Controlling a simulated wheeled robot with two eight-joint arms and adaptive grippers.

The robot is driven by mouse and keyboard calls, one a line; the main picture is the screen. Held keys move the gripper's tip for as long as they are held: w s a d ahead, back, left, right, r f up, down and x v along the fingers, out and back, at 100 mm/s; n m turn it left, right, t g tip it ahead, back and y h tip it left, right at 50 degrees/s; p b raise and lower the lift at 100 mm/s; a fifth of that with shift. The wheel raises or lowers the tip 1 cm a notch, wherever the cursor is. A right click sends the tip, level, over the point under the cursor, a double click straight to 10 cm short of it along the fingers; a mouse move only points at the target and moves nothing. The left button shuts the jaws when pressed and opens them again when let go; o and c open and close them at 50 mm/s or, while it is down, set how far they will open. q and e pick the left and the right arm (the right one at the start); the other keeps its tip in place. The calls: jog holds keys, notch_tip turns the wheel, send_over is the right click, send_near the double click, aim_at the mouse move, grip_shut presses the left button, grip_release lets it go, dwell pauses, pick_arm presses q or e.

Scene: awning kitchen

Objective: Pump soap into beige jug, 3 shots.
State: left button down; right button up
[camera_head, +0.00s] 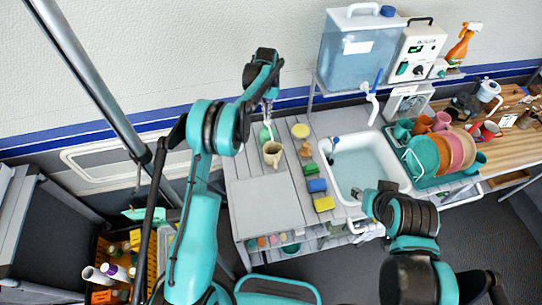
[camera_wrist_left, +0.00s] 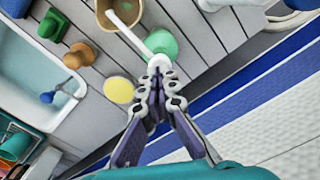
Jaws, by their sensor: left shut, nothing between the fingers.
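The beige jug (camera_head: 272,156) stands on the slatted counter left of the sink, and its open rim shows at the top of the left wrist view (camera_wrist_left: 104,18). The soap pump bottle, pale green (camera_wrist_left: 164,45), stands next to the jug. Its white spout (camera_wrist_left: 126,29) reaches over the jug's mouth. My left gripper (camera_head: 270,98) is above the bottle. In the left wrist view its fingertips (camera_wrist_left: 160,66) are together, empty, at the pump head; whether they touch it I cannot tell. My right arm shows at lower right over the sink's front edge, its fingers not clear.
A water tank (camera_head: 350,55) stands behind. The front left counter panel (camera_head: 268,205) is clear.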

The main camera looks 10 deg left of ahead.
pick_arm(q)
jog(key=shift+f, duration=0.15)
jog(key=shift+f+b, duration=1.2)
jog(key=shift+f, duration=0.3)
jog(key=shift+r, duration=0.15)
jog(key=shift+r+p, duration=0.7)
jog(key=shift+r, duration=0.8)
notch_tip(320, 180, up, 6)
jog(key=p, duration=0.3)
